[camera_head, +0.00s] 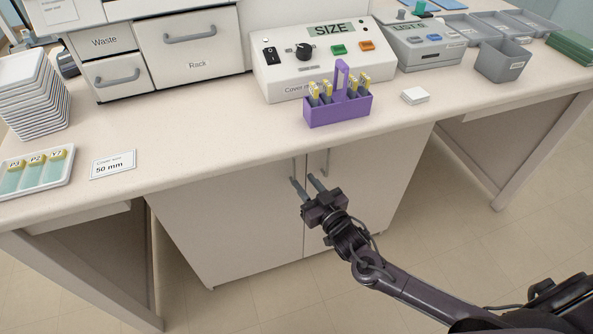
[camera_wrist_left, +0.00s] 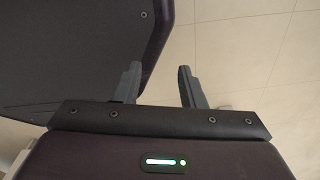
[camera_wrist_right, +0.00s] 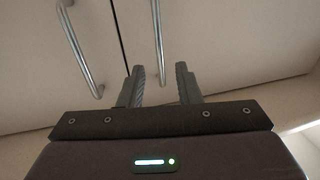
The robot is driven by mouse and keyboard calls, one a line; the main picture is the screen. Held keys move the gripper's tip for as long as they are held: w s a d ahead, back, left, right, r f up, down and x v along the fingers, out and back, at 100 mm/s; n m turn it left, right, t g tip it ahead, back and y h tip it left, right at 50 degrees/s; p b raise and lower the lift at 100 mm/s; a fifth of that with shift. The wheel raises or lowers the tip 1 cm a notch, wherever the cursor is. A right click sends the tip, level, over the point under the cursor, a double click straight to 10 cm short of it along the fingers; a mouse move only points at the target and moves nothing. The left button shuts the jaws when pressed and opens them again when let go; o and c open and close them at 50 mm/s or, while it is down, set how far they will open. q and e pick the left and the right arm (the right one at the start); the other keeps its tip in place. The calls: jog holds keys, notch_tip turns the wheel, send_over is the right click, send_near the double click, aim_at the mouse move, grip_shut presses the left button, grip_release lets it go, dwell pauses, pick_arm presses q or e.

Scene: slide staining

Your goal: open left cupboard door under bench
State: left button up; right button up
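The left cupboard door (camera_head: 235,225) under the bench is shut beside the right door (camera_head: 375,195). Its upright bar handle (camera_head: 293,165) is near the centre seam, partly hidden by my right gripper in the head view. My right gripper (camera_head: 302,179) is open, in front of the doors near this handle. The right wrist view seems turned over; there the left door's handle (camera_wrist_right: 158,40) lines up with the gap between the open fingers (camera_wrist_right: 161,80). Contact cannot be told. My left gripper (camera_wrist_left: 157,82) is open and empty over the floor, outside the head view.
The right door's handle (camera_head: 326,160) is close by. The bench top (camera_head: 215,140) overhangs the doors. A purple rack (camera_head: 335,110) stands near its front edge, with a white SIZE device (camera_head: 285,75) behind. The floor (camera_head: 330,300) before the cupboard is clear.

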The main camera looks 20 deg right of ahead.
jog(key=x, duration=0.5)
jog(key=shift+f, duration=0.1)
jog(key=c, duration=0.5)
pick_arm(q)
jog(key=shift+w, duration=0.45)
pick_arm(e)
grip_shut()
